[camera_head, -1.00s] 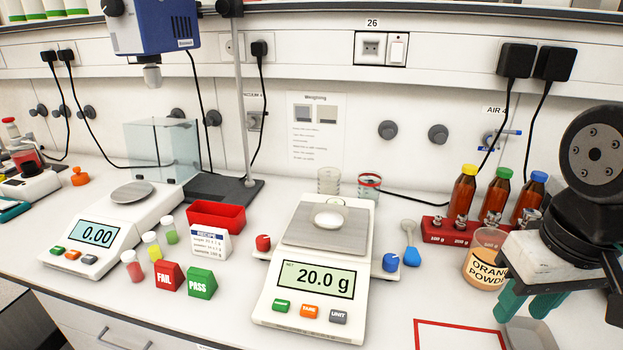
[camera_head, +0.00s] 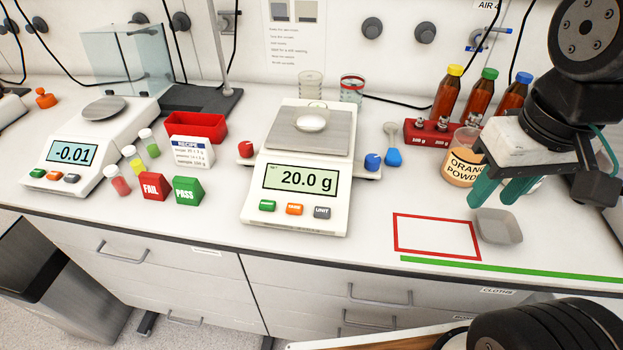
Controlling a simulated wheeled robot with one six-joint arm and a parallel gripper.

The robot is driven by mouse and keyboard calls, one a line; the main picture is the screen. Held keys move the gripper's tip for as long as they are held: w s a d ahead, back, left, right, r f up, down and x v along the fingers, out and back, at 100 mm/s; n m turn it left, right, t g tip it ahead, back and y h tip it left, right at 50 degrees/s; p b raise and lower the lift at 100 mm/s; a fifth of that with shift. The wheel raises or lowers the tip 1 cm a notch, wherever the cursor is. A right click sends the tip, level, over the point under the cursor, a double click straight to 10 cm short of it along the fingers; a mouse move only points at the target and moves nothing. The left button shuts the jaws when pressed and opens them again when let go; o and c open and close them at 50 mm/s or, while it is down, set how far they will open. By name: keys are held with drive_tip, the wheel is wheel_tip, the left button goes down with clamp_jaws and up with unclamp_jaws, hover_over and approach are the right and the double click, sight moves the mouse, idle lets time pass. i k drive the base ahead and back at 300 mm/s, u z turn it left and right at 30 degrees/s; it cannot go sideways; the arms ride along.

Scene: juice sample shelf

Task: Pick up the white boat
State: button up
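A small round white boat (camera_head: 312,122) sits on the metal pan (camera_head: 290,137) of the middle balance, whose display reads 20.0 g. My gripper (camera_head: 501,191) is at the right, with green fingers pointing down. The fingers are apart with nothing visible between them. It is well to the right of the white boat, in front of the orange powder jar (camera_head: 463,163).
A grey square dish (camera_head: 498,227) lies beside a red-outlined rectangle (camera_head: 437,254). PASS (camera_head: 188,191) and FAIL (camera_head: 154,187) blocks stand left.

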sight(305, 119)
drive_tip(key=k, duration=0.5)
drive_tip(key=u, duration=2.4)
drive_tip(key=i, duration=1.3)
drive_tip(key=z, duration=2.85)
drive_tip(key=i, duration=0.5)
drive_tip(key=z, duration=0.05)
